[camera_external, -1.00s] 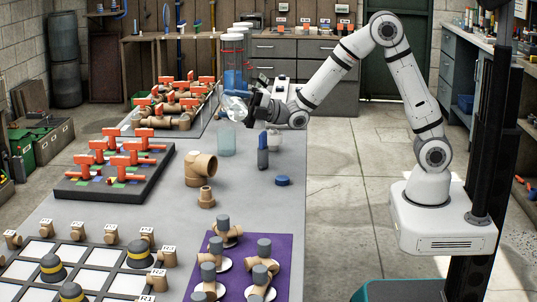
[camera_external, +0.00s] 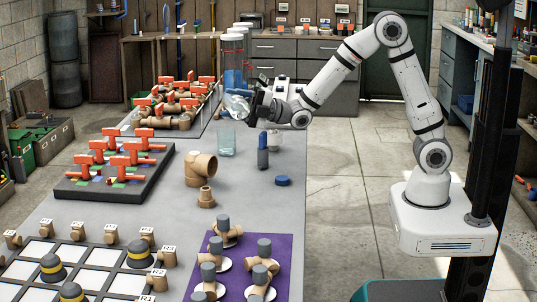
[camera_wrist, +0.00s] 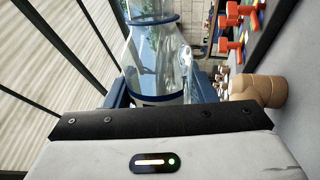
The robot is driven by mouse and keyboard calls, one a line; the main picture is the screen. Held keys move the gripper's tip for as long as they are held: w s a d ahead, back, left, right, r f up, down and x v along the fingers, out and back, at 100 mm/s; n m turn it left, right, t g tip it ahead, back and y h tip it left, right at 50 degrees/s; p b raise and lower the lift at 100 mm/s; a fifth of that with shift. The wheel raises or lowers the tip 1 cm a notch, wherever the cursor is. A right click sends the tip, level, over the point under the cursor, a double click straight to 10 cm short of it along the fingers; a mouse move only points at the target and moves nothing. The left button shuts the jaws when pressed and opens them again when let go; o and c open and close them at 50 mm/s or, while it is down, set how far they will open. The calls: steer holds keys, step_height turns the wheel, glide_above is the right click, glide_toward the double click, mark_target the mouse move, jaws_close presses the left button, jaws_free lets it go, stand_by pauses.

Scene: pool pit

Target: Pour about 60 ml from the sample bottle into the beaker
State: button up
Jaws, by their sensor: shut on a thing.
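My gripper (camera_external: 256,107) is shut on the clear sample bottle (camera_external: 237,105), which is held tilted above the bench. In the wrist view the bottle (camera_wrist: 157,60) sits between the blue fingers of my gripper (camera_wrist: 154,90), with a dark band near its near end. The clear, faintly blue beaker (camera_external: 227,143) stands upright on the bench, below and slightly left of the bottle. A vertical gap shows between bottle and beaker. I cannot make out a stream or the liquid level. A blue cap (camera_external: 283,181) lies on the bench.
A dark blue upright object (camera_external: 263,152) and a small pale container (camera_external: 275,139) stand right of the beaker. Brown pipe fittings (camera_external: 200,170) stand in front of it. A rack of orange-handled valves (camera_external: 115,168) lies left.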

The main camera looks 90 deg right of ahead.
steer(key=shift+r+m, duration=0.3)
steer(key=shift+m, duration=0.2)
stand_by(1.0)
steer(key=shift+s+a+r+m+h+b, duration=0.1)
steer(key=shift+s+a+m+h+b, duration=0.1)
steer(key=shift+a, duration=0.2)
steer(key=shift+s+a+r+m+h+b, duration=0.1)
steer(key=shift+a+m+h+b, duration=0.1)
steer(key=shift+a, duration=0.15)
stand_by(0.3)
